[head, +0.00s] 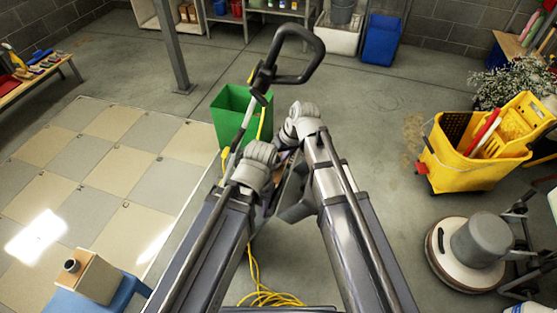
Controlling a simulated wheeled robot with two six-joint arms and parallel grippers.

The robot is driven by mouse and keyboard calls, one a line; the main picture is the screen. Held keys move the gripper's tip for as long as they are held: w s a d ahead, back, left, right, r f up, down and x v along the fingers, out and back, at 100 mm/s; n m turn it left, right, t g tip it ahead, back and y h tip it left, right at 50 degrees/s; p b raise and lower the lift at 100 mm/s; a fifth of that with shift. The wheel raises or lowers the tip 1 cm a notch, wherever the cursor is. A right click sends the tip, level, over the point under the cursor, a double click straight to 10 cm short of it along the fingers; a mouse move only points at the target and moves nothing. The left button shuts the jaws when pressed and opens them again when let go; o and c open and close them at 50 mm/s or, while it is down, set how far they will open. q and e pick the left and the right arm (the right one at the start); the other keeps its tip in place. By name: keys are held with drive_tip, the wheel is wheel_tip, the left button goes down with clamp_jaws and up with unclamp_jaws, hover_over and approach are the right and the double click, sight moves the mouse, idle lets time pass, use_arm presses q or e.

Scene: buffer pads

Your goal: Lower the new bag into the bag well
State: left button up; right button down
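An upright machine with a black loop handle (300,62) and a thin pole stands in front of me, with a yellow cord along it. My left gripper end (256,170) is low beside the pole. My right gripper end (299,124) is farther forward and to the right. The wrists hide the fingers, so I cannot tell whether either is open or shut. A small dark, purplish patch shows between the wrists, too covered to identify. A grey panel lies partly behind my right arm. I cannot make out the new bag or the bag well.
A green bin (232,112) stands just behind the pole. Yellow cord (268,298) lies coiled on the floor below. A yellow mop bucket (475,150) and a floor polisher (475,248) stand right. A tiled floor patch (95,165) lies left. A blue stool (100,300) is near left.

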drive_tip(key=b+x, duration=1)
drive_tip(key=x, duration=0.1)
drive_tip(key=shift+f, duration=0.3)
idle(0.5)
drive_tip(key=shift+w+a+b, duration=0.1)
drive_tip(key=shift+b, duration=0.2)
drive_tip(key=shift+c, duration=1)
unclamp_jaws()
drive_tip(key=p+v, duration=0.7)
drive_tip(key=shift+r, duration=0.4)
drive_tip(key=shift+r+p, duration=0.15)
drive_tip(key=shift+p, duration=0.2)
